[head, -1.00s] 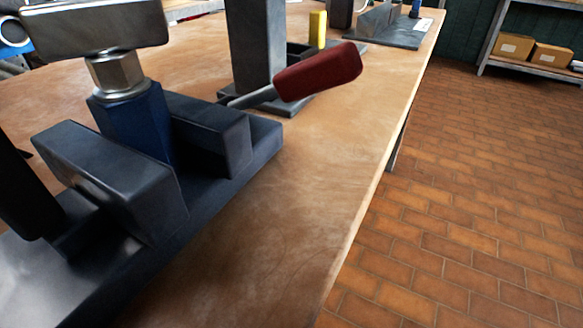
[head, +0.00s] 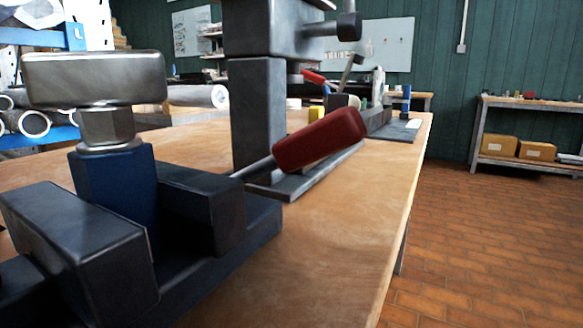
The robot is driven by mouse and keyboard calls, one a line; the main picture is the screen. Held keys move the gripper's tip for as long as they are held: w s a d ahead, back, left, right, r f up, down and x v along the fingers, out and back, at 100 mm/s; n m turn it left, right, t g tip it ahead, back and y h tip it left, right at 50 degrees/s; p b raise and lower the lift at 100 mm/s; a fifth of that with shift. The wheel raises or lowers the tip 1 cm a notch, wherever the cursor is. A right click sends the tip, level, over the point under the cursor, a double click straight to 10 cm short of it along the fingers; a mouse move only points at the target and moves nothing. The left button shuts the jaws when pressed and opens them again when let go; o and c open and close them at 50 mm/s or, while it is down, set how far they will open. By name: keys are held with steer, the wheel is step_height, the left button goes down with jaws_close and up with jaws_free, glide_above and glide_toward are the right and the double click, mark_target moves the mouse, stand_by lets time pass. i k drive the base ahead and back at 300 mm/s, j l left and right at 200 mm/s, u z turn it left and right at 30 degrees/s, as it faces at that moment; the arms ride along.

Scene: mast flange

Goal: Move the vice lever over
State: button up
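The vice (head: 265,228) is a dark grey block with two jaws on the wooden bench, near at the lower left. A blue post (head: 113,190) stands between the jaws, topped by a metal hex collar and a wide metal block (head: 95,80). The lever has a thick red grip (head: 320,140) and a thin metal rod (head: 255,168). It slants up to the right from behind the right jaw. The rod's lower end is hidden by that jaw. My gripper is not in view, and nothing touches the red grip.
A dark upright column (head: 257,120) on a flat base stands close behind the lever. More tools stand farther along the bench (head: 330,240). The bench top right of the vice is bare. Tiled floor (head: 480,240) lies right of the bench edge, with a shelf of boxes (head: 498,146) at the back.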

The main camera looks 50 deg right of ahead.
mark_target(343, 129)
steer(key=k+z, duration=0.25)
steer(key=z, duration=0.15)
steer(key=k+z, duration=0.2)
steer(key=z, duration=0.15)
steer(key=k+z, duration=0.25)
steer(key=z, duration=0.15)
